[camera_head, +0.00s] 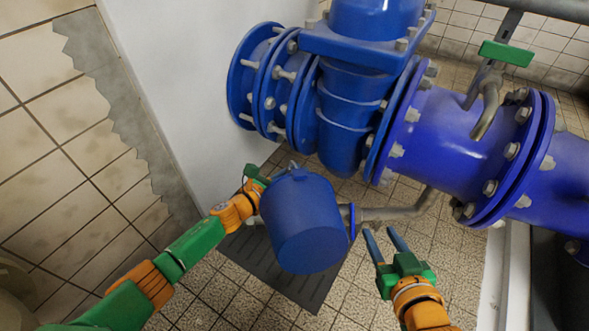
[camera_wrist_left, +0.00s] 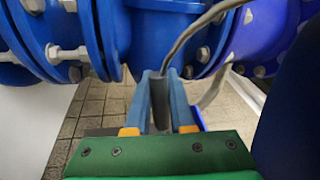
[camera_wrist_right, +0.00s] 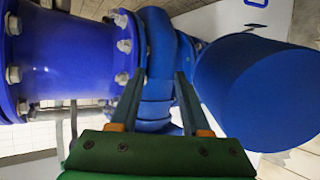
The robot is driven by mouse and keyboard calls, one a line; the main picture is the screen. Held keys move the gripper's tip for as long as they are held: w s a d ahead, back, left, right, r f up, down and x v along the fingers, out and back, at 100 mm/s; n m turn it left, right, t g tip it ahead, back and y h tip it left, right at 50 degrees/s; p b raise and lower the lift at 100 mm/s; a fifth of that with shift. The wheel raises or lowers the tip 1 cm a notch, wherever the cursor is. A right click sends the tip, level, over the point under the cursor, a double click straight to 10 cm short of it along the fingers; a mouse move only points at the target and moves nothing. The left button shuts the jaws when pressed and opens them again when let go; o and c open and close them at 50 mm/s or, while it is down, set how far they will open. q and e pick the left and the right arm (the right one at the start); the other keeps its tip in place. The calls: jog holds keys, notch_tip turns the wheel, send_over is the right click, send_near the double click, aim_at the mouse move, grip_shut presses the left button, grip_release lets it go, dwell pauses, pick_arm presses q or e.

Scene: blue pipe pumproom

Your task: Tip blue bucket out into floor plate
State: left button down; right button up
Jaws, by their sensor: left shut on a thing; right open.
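The blue bucket (camera_head: 303,215) hangs in the air in the head view, tilted, above the dark slatted floor plate (camera_head: 298,291). I see its outer side and a flat round end; its opening and any contents are hidden. It also shows in the right wrist view (camera_wrist_right: 262,95). My left gripper (camera_head: 257,180) is at the bucket's upper left; in the left wrist view its fingers (camera_wrist_left: 160,85) are shut on the grey handle. My right gripper (camera_head: 380,238) is open and empty, to the right of the bucket and apart from it.
Large blue flanged pipes (camera_head: 440,130) and a blue valve body (camera_head: 345,110) stand just behind the bucket. A thin grey pipe (camera_head: 400,212) runs behind my right gripper. A white wall (camera_head: 185,80) stands at left. Tiled floor (camera_head: 215,300) is clear around the plate.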

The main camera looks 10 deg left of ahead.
pick_arm(q)
jog(key=shift+w+f+g, duration=0.15)
jog(key=shift+f+g, duration=0.15)
jog(key=shift+f, duration=0.05)
pick_arm(e)
jog(key=shift+s+d+f+g+h, duration=0.15)
jog(key=shift+s+f+g, duration=0.25)
jog(key=shift+f, duration=0.2)
jog(key=shift+s+d+f+g+h, duration=0.1)
jog(key=shift+s+d+f+g, duration=0.05)
jog(key=shift+s+f+g, duration=0.35)
jog(key=shift+s+d+f+g+h, duration=0.15)
jog(key=shift+s+f+g, duration=0.15)
jog(key=shift+f, duration=0.35)
dwell(0.6)
